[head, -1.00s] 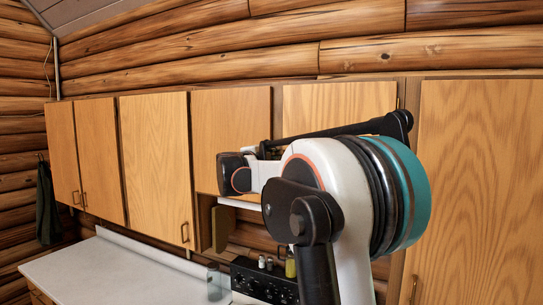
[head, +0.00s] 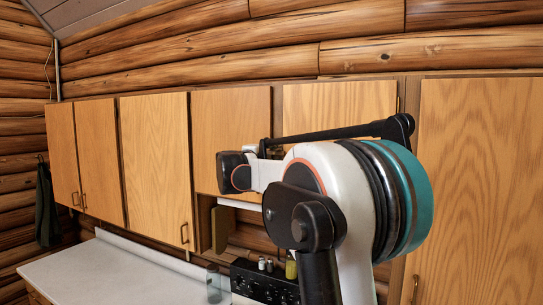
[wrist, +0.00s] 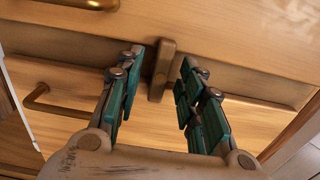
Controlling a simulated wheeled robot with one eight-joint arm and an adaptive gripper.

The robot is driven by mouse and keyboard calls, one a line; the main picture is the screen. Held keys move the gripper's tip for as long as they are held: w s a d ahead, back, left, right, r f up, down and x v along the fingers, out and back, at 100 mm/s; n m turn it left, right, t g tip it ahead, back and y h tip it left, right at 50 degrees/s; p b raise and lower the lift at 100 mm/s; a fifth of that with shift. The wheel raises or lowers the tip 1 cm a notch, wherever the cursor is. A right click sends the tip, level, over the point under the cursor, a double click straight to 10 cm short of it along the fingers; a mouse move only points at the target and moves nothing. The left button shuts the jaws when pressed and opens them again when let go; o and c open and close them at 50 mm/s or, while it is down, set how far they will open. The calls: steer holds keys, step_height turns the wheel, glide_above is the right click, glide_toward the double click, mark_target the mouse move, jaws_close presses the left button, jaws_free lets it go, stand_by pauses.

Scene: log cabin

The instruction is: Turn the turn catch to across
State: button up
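The turn catch (wrist: 162,70) is a small brown bar in the wrist view. It stands upright in the picture, over the dark gap between an upper and a lower pale wooden front (wrist: 215,125). My gripper (wrist: 160,62) is open, with one teal-padded finger on each side of the catch. Small gaps show between the catch and both fingers, and nothing is held. In the head view my arm covers the middle, and neither the fingers nor the catch can be made out.
Brass handles sit on the upper front (wrist: 92,4) and lower front (wrist: 62,108) in the wrist view. In the head view, wall cabinets (head: 155,165) line the log wall above a pale counter (head: 115,272) and a dark panel with knobs (head: 262,284).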

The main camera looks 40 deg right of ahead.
steer(key=shift+a, duration=0.1)
steer(key=v, duration=1.2)
